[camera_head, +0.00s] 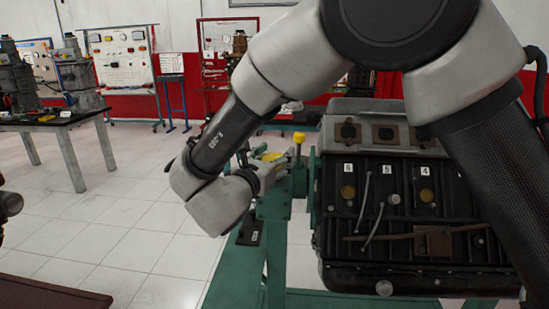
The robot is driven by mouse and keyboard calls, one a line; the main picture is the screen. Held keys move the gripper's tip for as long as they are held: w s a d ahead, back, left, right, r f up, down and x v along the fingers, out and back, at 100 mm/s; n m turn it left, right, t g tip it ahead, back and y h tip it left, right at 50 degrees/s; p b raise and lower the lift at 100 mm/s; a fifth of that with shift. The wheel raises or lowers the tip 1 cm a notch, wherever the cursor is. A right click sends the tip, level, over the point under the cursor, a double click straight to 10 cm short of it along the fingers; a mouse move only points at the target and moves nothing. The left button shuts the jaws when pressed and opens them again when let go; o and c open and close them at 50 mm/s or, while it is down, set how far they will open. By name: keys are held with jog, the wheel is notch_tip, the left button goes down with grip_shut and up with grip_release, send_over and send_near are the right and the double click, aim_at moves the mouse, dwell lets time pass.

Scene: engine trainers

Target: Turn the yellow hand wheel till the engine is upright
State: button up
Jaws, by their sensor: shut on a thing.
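The engine (345,222) is a big dark block on a green stand (270,215) at the right. Its numbered side faces me, and a grey part with square openings runs along its top. My arm covers its right part, and I cannot tell its exact tilt. The yellow hand wheel (272,156) shows only as a small yellow patch left of the engine, with a yellow knob (299,138) beside it. My gripper (276,173) is at the wheel, shut on it. My wrist hides much of the fingers and the grip.
A dark table (60,121) with machine parts stands at the left. Display boards (122,55) and a red-and-white wall are behind. The tiled floor (120,215) between the table and the stand is clear. A dark red surface (45,294) shows at bottom left.

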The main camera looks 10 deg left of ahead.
jog(key=shift+n+y, duration=0.3)
jog(key=n+y, duration=0.2)
jog(key=y, duration=0.1)
jog(key=n+y, duration=0.2)
jog(key=y, duration=0.1)
jog(key=shift+d+y, duration=0.1)
jog(key=shift+y, duration=0.2)
jog(key=shift+n+g+y, duration=0.5)
jog(key=shift+n+y, duration=0.65)
jog(key=shift+y, duration=0.5)
jog(key=shift+n+g+y, duration=0.5)
jog(key=shift+n+y, duration=0.65)
jog(key=shift+y, duration=0.8)
jog(key=o, duration=1)
jog(key=v, duration=0.7)
jog(key=shift+s+d+r, duration=0.1)
jog(key=shift+s, duration=0.1)
